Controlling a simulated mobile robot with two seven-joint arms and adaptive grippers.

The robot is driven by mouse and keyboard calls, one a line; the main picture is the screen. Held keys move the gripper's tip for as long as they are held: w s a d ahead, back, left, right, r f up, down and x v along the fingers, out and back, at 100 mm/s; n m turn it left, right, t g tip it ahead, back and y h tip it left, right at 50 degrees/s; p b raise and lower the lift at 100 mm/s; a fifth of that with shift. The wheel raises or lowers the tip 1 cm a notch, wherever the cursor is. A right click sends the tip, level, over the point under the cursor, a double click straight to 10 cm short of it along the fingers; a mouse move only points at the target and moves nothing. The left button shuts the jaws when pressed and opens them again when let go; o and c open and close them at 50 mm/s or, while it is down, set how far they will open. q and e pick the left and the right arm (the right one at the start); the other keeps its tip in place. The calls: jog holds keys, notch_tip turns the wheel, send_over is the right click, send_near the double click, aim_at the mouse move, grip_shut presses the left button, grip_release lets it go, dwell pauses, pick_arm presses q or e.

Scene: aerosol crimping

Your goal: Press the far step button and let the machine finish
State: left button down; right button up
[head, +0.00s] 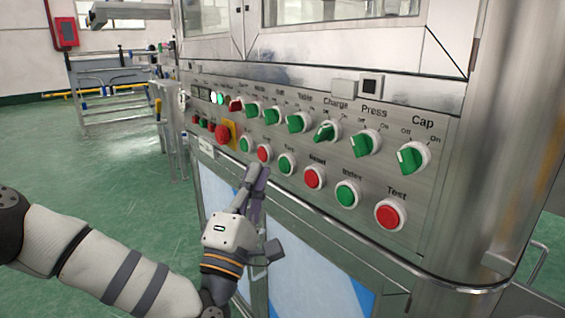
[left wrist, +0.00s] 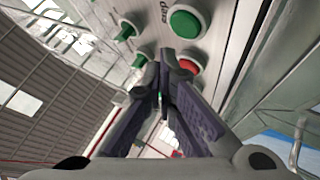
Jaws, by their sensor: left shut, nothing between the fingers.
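The machine's control panel (head: 330,188) has a lower row of round push buttons. Toward its far end are a green button (head: 246,144) and a red button (head: 264,152); their labels are too small to read, so I cannot tell which is the step button. My left gripper (head: 257,172) is shut and empty, its fingertips just below that red button. In the left wrist view a green button (left wrist: 188,22) and a partly hidden red button (left wrist: 188,62) lie close beyond the fingertips (left wrist: 165,66). Contact cannot be told. My right gripper is out of view.
Nearer buttons include a green one (head: 286,163), Index (head: 347,193) and red Test (head: 390,214). Green selector knobs (head: 365,142) line the upper row. A red mushroom button (head: 222,134) on yellow sits at the far end. Green floor (head: 90,180) is open at left.

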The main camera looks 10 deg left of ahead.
pick_arm(q)
jog(key=s+a+p, duration=0.1)
jog(key=s+a, duration=0.1)
jog(key=s, duration=0.1)
jog(key=shift+a, duration=0.1)
dwell(0.7)
